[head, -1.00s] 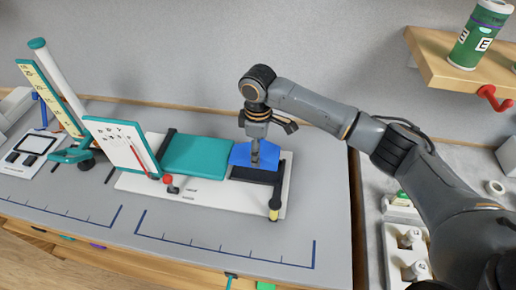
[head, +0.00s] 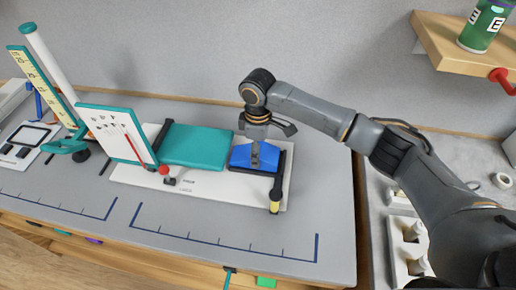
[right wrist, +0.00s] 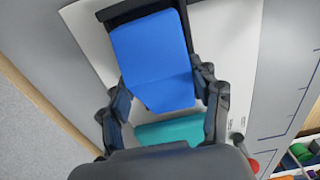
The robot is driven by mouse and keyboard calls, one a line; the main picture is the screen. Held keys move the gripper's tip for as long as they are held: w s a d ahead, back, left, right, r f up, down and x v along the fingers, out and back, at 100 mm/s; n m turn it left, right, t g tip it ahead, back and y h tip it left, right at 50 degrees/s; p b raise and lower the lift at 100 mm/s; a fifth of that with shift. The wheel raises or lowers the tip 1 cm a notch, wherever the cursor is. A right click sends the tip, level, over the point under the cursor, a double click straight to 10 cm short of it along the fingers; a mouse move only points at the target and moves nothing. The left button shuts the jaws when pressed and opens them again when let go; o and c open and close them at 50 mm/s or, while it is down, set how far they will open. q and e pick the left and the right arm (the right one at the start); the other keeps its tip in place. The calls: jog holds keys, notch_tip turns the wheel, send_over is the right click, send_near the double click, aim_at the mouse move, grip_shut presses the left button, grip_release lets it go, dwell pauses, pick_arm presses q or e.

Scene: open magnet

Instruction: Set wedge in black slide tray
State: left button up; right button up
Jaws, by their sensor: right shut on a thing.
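The blue wedge (head: 244,157) sits in or just over the black slide tray (head: 284,163) at the right end of the white board; contact with the tray floor cannot be told. In the right wrist view the wedge (right wrist: 155,52) lies between my fingers, with the tray's black edge (right wrist: 122,12) showing around its far end. My right gripper (head: 257,163) reaches down from above and is shut on the wedge; it also shows in the right wrist view (right wrist: 166,92). My left gripper is not in view.
A teal pad (head: 197,147) lies left of the tray on the white board (head: 215,190). A teal-framed panel (head: 115,135) stands further left. A black-and-yellow post (head: 275,200) is at the tray's front right. A wooden shelf (head: 450,45) with a green can (head: 486,25) is upper right.

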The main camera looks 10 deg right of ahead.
jog(key=shift+f+p, duration=0.1)
jog(key=shift+p, duration=0.4)
dwell(0.4)
jog(key=o, duration=1.3)
notch_tip(320, 180, up, 12)
jog(key=shift+f, duration=0.1)
